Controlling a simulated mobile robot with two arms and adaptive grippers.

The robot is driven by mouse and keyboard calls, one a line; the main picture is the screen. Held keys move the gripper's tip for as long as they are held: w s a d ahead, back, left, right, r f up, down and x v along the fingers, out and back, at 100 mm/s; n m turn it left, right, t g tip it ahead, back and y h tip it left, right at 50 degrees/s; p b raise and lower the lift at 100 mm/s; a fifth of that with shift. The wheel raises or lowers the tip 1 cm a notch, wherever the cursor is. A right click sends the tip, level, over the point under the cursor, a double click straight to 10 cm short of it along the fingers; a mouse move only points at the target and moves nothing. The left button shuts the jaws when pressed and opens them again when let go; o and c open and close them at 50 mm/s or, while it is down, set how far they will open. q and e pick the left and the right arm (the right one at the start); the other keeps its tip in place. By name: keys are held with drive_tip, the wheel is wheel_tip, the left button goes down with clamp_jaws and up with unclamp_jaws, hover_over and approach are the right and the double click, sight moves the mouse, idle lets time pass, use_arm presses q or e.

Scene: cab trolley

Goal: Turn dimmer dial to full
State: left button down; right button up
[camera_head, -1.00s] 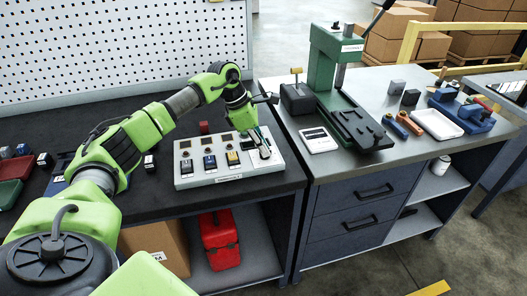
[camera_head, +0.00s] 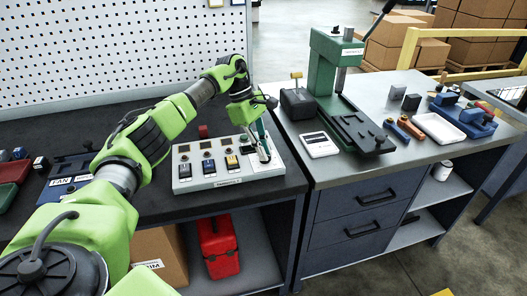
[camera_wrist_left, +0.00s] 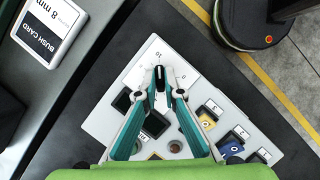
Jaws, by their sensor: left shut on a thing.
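The pale switch panel (camera_head: 208,183) stands on the dark bench in the head view; its face also shows in the left wrist view (camera_wrist_left: 100,123). The dimmer dial (camera_wrist_left: 160,84) is at the panel's right end in the head view, mostly hidden by my fingers. A white scale plate with a printed 10 (camera_wrist_left: 156,54) lies by it. My left gripper (camera_head: 263,154) reaches down over that end. In the left wrist view its two teal fingers (camera_wrist_left: 160,76) close in on the dial's grip from both sides. How far the dial is turned is hard to read. My right gripper is out of view.
Blue, black and yellow rocker switches (camera_head: 209,166) sit left of the dial on the same panel. A pegboard (camera_head: 90,50) rises behind. A green press (camera_head: 335,80) and a white card (camera_head: 319,142) stand on the grey bench at right.

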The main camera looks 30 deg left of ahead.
use_arm(q)
drive_tip(key=shift+r, duration=0.1)
drive_tip(key=c, duration=2.2)
unclamp_jaws()
drive_tip(key=shift+o, duration=0.2)
drive_tip(key=v, duration=1.2)
